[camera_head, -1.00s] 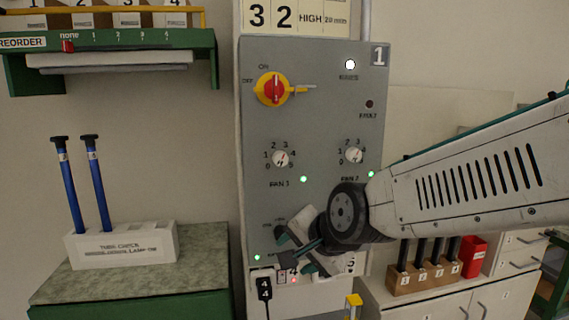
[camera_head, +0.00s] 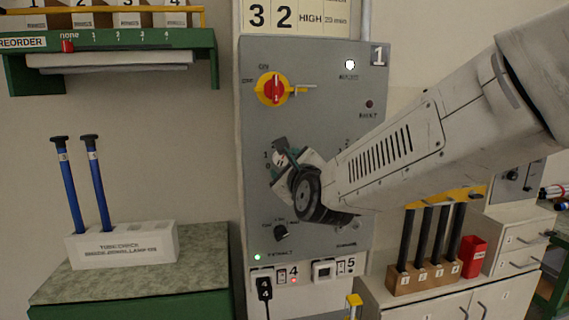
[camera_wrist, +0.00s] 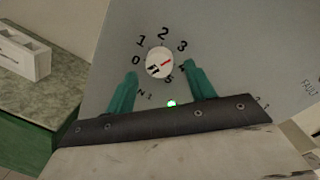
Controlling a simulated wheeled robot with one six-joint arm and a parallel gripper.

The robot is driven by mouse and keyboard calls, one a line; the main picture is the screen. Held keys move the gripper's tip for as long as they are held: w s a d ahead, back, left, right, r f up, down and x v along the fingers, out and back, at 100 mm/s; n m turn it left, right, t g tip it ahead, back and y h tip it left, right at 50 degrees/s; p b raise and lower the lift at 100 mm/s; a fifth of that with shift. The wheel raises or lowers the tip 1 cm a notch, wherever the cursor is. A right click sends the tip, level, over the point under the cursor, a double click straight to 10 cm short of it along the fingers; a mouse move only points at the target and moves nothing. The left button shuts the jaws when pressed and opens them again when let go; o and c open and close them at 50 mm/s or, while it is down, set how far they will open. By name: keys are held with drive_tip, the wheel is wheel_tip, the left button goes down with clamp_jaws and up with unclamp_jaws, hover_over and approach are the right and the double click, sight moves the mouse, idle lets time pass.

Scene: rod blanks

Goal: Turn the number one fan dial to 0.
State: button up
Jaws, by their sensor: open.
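The number one fan dial (camera_wrist: 159,62) is a round white knob on the grey panel (camera_head: 310,60). In the wrist view the digits 0, 1, 2 and 3 arc around it; the lower right digit is partly hidden by a finger. My gripper (camera_wrist: 161,69) is open, with one teal finger on each side of the dial in that view. I cannot tell whether the tips touch the panel. In the head view my gripper (camera_head: 281,155) hides this dial.
My arm covers the second fan dial in the head view. A red and yellow switch (camera_head: 274,90) sits above my gripper and a dark knob (camera_head: 281,232) below it. A green lamp (camera_wrist: 171,103) shows below the dial. Blue rods (camera_head: 70,190) stand at left.

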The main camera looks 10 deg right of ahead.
drive_tip(key=shift+w+a, duration=0.1)
drive_tip(key=shift+w, duration=0.85)
drive_tip(key=c, duration=1)
drive_tip(key=shift+o, duration=0.2)
